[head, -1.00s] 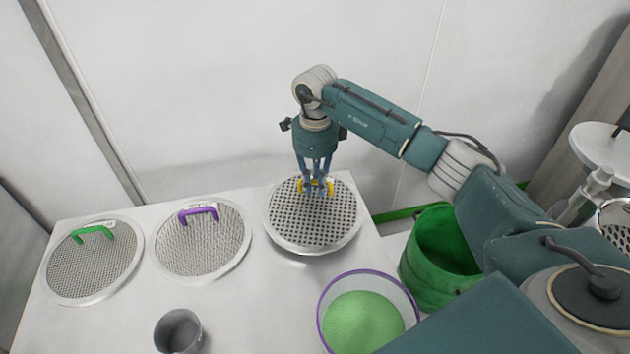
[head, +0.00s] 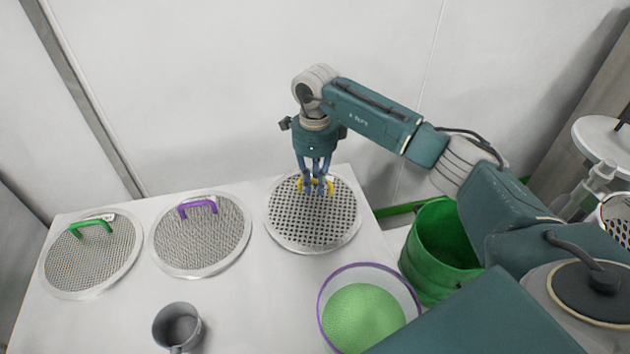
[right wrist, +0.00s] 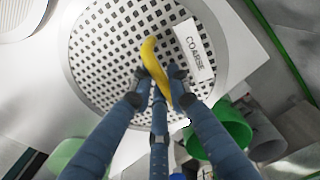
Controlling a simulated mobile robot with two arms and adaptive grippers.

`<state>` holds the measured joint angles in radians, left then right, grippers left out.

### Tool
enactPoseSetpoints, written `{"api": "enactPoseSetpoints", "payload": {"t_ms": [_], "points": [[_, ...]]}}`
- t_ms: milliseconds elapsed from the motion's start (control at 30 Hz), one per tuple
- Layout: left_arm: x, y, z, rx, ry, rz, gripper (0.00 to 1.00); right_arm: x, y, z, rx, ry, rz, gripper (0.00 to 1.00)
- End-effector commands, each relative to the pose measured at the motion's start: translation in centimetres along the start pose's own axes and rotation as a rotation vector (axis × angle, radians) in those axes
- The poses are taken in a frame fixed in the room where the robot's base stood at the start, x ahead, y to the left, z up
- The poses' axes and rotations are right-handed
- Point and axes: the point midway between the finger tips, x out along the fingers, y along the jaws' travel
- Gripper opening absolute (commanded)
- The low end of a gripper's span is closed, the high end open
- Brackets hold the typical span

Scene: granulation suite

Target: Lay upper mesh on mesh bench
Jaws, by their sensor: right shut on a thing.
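The mesh with the yellow handle (head: 312,222) is a round, coarse perforated disc at the right end of the white bench (head: 250,290). My right gripper (head: 316,188) is above its far part, shut on the yellow handle. In the right wrist view the yellow handle (right wrist: 152,62) runs between the fingers, beside a label reading "COARSE". The disc appears to lie flat on or very close to the bench top; the exact contact is hard to tell. My left gripper is not in view.
A purple-handled mesh (head: 202,240) and a green-handled mesh (head: 92,260) lie to the left on the bench. A grey cup (head: 178,328) and a purple-rimmed bowl of green powder (head: 362,318) stand at the front. A green bucket (head: 440,250) is right of the bench.

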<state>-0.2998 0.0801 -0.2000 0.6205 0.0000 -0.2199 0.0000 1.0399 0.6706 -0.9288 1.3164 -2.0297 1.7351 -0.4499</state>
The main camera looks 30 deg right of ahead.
Motion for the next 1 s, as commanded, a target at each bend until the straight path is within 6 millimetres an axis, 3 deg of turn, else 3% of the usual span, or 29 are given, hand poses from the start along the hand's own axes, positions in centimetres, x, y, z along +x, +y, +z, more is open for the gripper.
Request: {"api": "enactPoseSetpoints", "payload": {"t_ms": [1000], "points": [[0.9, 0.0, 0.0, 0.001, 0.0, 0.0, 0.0, 1.2, -0.1, 0.0, 0.001, 0.0, -0.001, 0.0]]}}
